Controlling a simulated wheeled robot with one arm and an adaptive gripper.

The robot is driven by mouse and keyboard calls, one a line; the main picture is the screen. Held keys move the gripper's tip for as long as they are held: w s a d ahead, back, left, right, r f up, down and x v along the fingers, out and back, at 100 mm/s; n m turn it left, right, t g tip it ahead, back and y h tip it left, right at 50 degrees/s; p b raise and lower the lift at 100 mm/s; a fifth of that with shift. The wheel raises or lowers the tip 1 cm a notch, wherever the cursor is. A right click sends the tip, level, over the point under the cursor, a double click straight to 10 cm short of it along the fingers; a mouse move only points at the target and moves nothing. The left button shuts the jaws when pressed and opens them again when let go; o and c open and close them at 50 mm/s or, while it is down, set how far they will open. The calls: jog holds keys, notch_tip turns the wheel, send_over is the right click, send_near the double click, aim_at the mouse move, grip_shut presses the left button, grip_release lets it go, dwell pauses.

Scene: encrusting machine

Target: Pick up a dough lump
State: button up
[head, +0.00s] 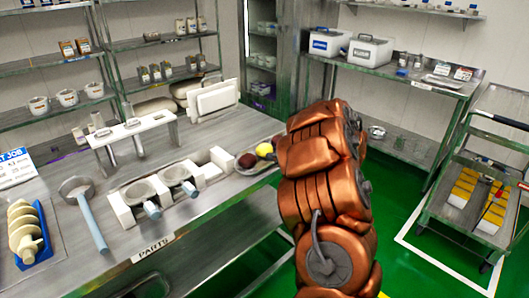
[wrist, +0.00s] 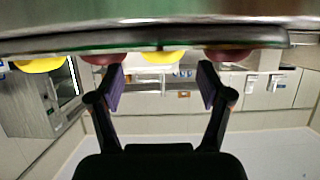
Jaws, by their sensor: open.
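A dark reddish-brown dough lump (head: 247,160) and a yellow dough lump (head: 265,150) sit on a round metal tray (head: 258,171) at the table's right end in the head view. The wrist view looks upside down and shows the tray edge (wrist: 150,40) across the top. Along it are yellow lumps (wrist: 163,57) (wrist: 40,65) and dark red lumps (wrist: 103,58) (wrist: 230,55). My gripper (wrist: 162,85) is open and empty, its two fingers apart with a yellow lump visible between them. I cannot tell how far off that lump is. My arm hides the gripper in the head view.
The steel table (head: 200,215) holds a row of machine parts with blue handles (head: 152,210), a white stand (head: 135,128) and a blue tray (head: 32,240). A cart with yellow boxes (head: 462,187) stands right. Green floor (head: 400,210) is clear between.

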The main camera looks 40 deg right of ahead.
aim_at(269, 150)
jog(key=shift+x, duration=0.8)
jog(key=x, duration=0.4)
jog(key=shift+w+a+p, duration=0.2)
jog(key=shift+w+p, duration=0.05)
jog(key=shift+p, duration=0.05)
jog(key=shift+w+f, duration=0.2)
jog(key=shift+w, duration=0.1)
jog(key=c, duration=1)
jog(key=shift+o, duration=0.2)
jog(key=shift+r, duration=0.1)
